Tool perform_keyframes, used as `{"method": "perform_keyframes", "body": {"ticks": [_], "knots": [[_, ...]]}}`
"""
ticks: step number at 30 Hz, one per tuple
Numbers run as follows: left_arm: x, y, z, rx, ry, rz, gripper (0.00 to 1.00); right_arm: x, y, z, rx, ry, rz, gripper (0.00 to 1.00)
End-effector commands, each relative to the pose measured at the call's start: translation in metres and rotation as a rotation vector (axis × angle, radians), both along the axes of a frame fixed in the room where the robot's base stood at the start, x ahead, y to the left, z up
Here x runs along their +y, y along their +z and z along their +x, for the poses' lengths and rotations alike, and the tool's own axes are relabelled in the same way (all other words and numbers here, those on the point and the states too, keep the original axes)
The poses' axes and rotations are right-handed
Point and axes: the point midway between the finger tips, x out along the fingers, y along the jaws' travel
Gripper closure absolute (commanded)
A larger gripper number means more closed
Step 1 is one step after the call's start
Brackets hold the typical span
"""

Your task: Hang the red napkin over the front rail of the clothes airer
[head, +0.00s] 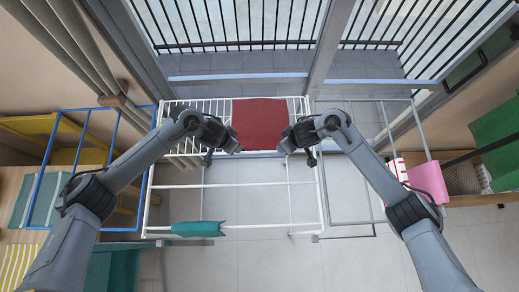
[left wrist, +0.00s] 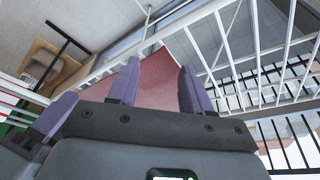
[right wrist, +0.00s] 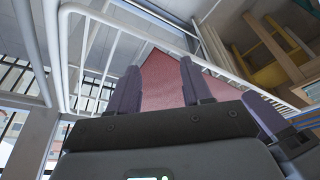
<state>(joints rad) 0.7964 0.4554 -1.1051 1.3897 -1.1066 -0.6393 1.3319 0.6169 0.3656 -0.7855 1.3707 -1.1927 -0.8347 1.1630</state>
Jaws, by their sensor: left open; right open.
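The red napkin (head: 259,120) lies spread flat over the slatted back part of the white clothes airer (head: 230,186). My left gripper (head: 237,148) is open at the napkin's near left corner. My right gripper (head: 283,149) is open at its near right corner. The left wrist view shows the napkin (left wrist: 160,75) beyond and between the open fingers. The right wrist view shows the napkin (right wrist: 161,82) likewise. I cannot tell whether any finger touches the cloth. The airer's front rail (head: 262,227) is at the near side, bare apart from a teal cloth (head: 198,229) on its left part.
A blue rack (head: 87,110) stands at the left. A grey rack (head: 346,236) at the right carries a pink cloth (head: 428,181) and a red-and-white cloth (head: 396,170). A green cloth (head: 497,140) is at the far right. The tiled floor (head: 270,265) in front is clear.

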Motion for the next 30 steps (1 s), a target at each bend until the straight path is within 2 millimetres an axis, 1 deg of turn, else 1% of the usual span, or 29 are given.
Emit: {"method": "perform_keyframes", "body": {"ticks": [6,25,30], "knots": [[-0.0002,-0.003,-0.0001,0.0,0.0,0.0,0.52,0.0,-0.003,0.0001,0.0,0.0,0.0,0.52],[0.0005,-0.0035,-0.0005,0.001,0.0,0.001,1.0,0.0001,-0.0026,-0.0001,0.0,0.0,0.0,1.0],[0.0006,-0.0036,-0.0006,0.001,0.0,0.001,1.0,0.0,-0.0026,0.0,0.0,0.0,0.0,1.0]]}}
